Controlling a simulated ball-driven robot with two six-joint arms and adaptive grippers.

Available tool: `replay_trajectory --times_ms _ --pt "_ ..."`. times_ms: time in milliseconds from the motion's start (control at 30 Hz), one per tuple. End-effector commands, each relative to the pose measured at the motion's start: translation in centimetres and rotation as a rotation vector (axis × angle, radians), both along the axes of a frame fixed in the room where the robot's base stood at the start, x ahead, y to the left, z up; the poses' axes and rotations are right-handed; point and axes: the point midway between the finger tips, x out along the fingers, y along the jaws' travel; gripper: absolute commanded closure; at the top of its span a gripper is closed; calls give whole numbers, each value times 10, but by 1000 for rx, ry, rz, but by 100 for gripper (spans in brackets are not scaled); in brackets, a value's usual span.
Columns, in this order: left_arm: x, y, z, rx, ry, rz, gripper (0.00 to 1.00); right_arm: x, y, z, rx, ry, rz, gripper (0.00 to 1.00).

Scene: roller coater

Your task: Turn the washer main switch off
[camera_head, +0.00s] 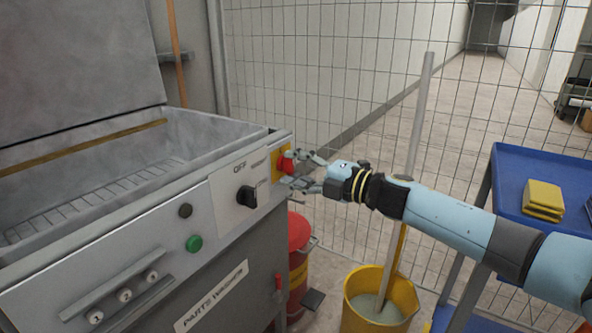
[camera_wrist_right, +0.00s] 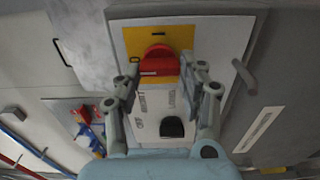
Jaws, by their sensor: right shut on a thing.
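The red rotary main switch (camera_head: 285,162) sits on a yellow plate (camera_head: 276,174) at the right end of the parts washer's front panel (camera_head: 222,200). My right gripper (camera_head: 296,170) reaches it from the right, with its fingers on either side of the knob. In the right wrist view the red switch (camera_wrist_right: 158,61) lies between the two fingertips (camera_wrist_right: 160,76), and the jaws are shut on it. Its exact turn position is hard to read. A black selector knob (camera_head: 247,196) sits left of the switch on the panel. My left gripper is not in view.
A green button (camera_head: 194,243) and a dark button (camera_head: 185,210) are further left on the panel. A red bin (camera_head: 298,234), a yellow mop bucket (camera_head: 355,308) with an upright handle (camera_head: 416,130), and a blue cart (camera_head: 520,165) stand near my right arm. A wire fence is behind.

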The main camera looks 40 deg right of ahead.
Motion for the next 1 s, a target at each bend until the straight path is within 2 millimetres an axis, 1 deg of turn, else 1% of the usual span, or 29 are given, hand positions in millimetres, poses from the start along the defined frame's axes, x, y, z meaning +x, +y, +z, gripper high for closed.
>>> replay_trajectory --times_ms 33,500,533,667,700,1000 --pt "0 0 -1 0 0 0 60 -1 0 -2 -8 1 1 92" --pt "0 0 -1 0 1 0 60 -1 0 -2 -18 -3 1 92" --pt "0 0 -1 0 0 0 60 -1 0 -2 -18 -3 1 56" --pt "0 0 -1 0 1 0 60 -1 0 -2 -17 -4 1 39" --pt "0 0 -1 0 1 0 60 -1 0 -2 -17 -4 1 37" --pt "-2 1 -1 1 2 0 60 -3 -1 -1 -15 -5 1 37"
